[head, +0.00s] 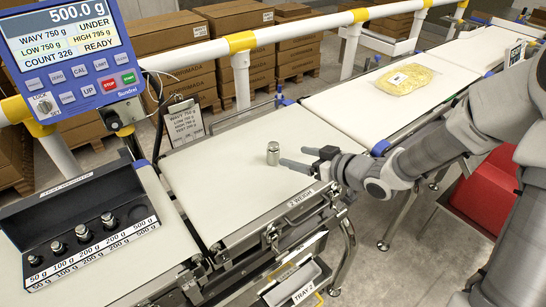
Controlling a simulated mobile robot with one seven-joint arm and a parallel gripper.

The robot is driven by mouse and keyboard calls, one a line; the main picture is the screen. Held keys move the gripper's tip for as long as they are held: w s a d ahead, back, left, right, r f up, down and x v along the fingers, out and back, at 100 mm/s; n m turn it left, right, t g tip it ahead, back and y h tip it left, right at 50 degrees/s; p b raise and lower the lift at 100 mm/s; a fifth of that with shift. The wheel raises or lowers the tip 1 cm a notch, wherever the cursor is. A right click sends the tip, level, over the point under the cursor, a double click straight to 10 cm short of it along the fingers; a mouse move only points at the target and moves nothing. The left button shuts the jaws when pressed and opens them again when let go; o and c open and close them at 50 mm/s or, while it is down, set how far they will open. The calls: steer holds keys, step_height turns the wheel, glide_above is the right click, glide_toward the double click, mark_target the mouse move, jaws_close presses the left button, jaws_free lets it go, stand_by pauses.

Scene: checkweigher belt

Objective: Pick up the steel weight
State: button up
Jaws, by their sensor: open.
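The steel weight (273,153) is a small shiny cylinder with a knob on top. It stands upright on the cream weighing belt (225,190) in the middle of the head view. My gripper (308,158) is just to the right of the weight, with its two fingers apart and pointing left toward it. The fingers look empty, and a small gap shows between the fingertips and the weight. My arm comes in from the right.
A blue display (70,50) reads 500.0 g and UNDER. A black case (95,195) at left holds several smaller weights. A yellow bag (408,79) lies on the far belt. A clipboard (186,122) and white guard rail (290,28) stand behind the weighing belt.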

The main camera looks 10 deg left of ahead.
mark_target(278, 153)
steer(key=b+x, duration=0.1)
steer(key=x, duration=0.5)
steer(key=shift+w+a+f, duration=0.1)
steer(key=shift+f, duration=0.1)
steer(key=w+a+f, duration=0.1)
steer(key=w+a+f+b, duration=0.1)
steer(key=shift+w+a+f, duration=0.2)
steer(key=shift+w+a, duration=0.05)
steer(key=shift+w, duration=0.05)
steer(key=shift+w+a+f, duration=0.1)
steer(key=shift+w+a, duration=0.2)
steer(key=shift+a, duration=0.05)
jaws_close()
